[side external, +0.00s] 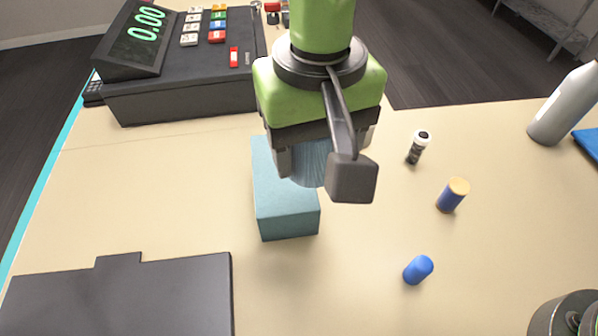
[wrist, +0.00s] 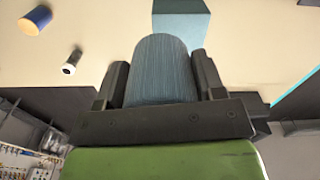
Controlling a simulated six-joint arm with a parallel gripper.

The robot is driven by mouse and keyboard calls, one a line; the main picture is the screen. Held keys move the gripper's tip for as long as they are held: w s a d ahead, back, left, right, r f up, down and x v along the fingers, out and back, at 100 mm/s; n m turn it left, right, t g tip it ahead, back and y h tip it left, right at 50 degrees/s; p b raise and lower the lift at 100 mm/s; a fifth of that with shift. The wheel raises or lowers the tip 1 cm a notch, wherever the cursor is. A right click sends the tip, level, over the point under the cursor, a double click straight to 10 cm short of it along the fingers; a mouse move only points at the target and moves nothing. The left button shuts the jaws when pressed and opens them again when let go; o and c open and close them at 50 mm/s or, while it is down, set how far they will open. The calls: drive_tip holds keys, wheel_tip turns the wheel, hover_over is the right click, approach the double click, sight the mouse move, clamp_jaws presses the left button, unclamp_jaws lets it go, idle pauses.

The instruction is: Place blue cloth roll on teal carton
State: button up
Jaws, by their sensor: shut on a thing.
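The blue cloth roll (side external: 312,163) is held between the two fingers of my gripper (side external: 322,166). In the wrist view the roll (wrist: 161,70) fills the space between the gripper fingers (wrist: 161,80). The teal carton (side external: 287,215) lies on the table, partly hidden behind my gripper and the roll. It also shows in the wrist view (wrist: 181,22), just beyond the roll's end. The roll overlaps the carton in the side view; I cannot tell whether they touch.
A cash register (side external: 180,65) stands at the back left and a dark flat board (side external: 125,295) lies front left. At right are a blue cylinder (side external: 418,269), a blue cylinder with a tan top (side external: 453,195), a small dark bottle (side external: 418,147) and a grey bottle (side external: 566,105).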

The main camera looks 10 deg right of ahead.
sight(311, 205)
wheel_tip(311, 205, down, 7)
drive_tip(key=shift+f, duration=0.1)
idle(0.4)
drive_tip(key=o, duration=0.9)
drive_tip(key=shift+f, duration=0.15)
drive_tip(key=shift+o, duration=0.2)
wheel_tip(311, 205, up, 12)
drive_tip(key=shift+r, duration=0.2)
